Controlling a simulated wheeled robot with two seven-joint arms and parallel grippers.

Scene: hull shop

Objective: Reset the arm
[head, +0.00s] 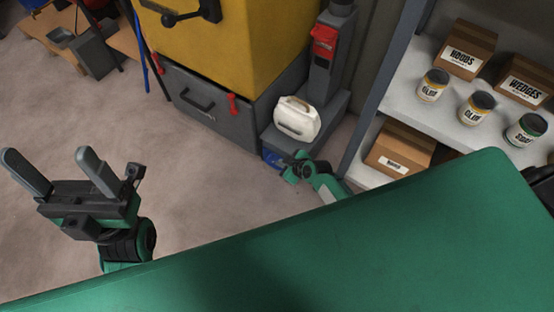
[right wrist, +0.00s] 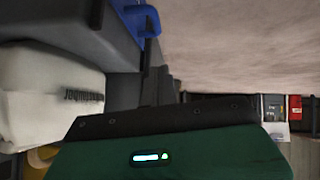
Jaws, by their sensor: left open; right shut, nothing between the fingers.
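My left gripper (head: 50,158) is at the left in the head view, over bare floor. Its two grey fingers are spread wide with nothing between them. My right arm reaches out beyond the green surface in the middle of the head view. Its gripper (head: 290,165) is small and dark there, just below a white jug (head: 297,118), and holds nothing. Its fingers are hard to make out. In the right wrist view the green and black gripper body fills the bottom, with the white jug (right wrist: 45,105) close on the left. Whether they touch cannot be told.
A yellow cabinet (head: 235,45) stands over a grey drawer (head: 205,100). A grey machine (head: 330,60) stands beside the jug, with a blue item (head: 272,156) low in front. Shelves (head: 400,95) with boxes and cans are at right. Open floor (head: 190,190) lies between my arms.

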